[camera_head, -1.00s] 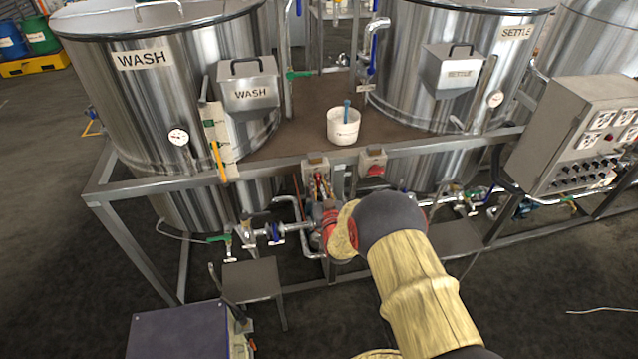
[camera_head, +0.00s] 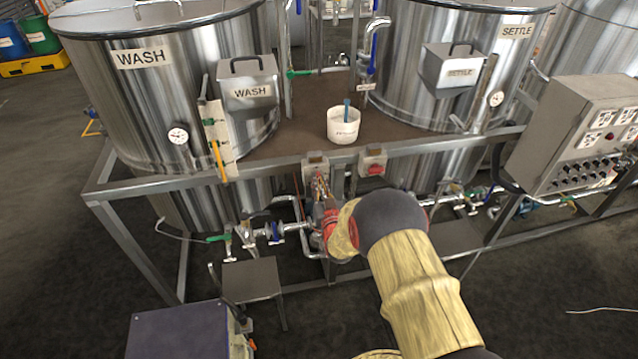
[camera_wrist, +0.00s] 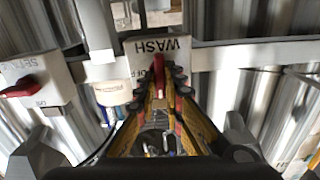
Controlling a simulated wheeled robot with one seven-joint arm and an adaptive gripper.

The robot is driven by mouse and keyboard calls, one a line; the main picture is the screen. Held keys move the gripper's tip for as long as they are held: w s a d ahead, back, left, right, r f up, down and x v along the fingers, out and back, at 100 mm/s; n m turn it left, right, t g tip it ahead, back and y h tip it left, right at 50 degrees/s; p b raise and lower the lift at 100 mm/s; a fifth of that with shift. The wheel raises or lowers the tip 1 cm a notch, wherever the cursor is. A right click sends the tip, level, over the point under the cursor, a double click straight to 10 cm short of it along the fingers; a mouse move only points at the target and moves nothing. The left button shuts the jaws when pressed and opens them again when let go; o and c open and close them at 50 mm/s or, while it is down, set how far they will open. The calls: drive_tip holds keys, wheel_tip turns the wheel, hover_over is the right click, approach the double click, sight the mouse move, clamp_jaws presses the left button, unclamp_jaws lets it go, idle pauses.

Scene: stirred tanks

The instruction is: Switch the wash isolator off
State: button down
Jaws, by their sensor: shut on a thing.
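The wash isolator is a light box under the frame rail, at the centre of the head view (camera_head: 315,160). In the wrist view its WASH label (camera_wrist: 160,46) appears upside down, with a narrow red handle (camera_wrist: 159,66) below it. My gripper (camera_wrist: 166,82) has its fingertips on both sides of this handle and is shut on it. In the head view my gripper (camera_head: 321,184) is just below the box, and the handle is hidden there. The settle isolator (camera_head: 373,162) with its red handle is to the right; it also shows at left in the wrist view (camera_wrist: 38,84).
The steel frame rail (camera_head: 440,143) runs just above my gripper. The WASH tank (camera_head: 150,90) and SETTLE tank (camera_head: 410,90) stand behind it. A white tub (camera_head: 342,127) sits on the platform. Pipes and valves (camera_head: 270,232) lie low and left; a control panel (camera_head: 580,140) is right.

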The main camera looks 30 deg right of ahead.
drive_tip(key=m+b, duration=0.3)
drive_tip(key=m, duration=0.2)
drive_tip(key=m+b, duration=0.4)
drive_tip(key=m, duration=0.2)
drive_tip(key=m+b, duration=0.3)
drive_tip(key=m, duration=0.3)
drive_tip(key=shift+s+d+f+b, duration=0.1)
drive_tip(key=shift+d+f+b, duration=0.2)
drive_tip(key=shift+m, duration=0.3)
drive_tip(key=c, duration=1.9)
unclamp_jaws()
drive_tip(key=v, duration=1.2)
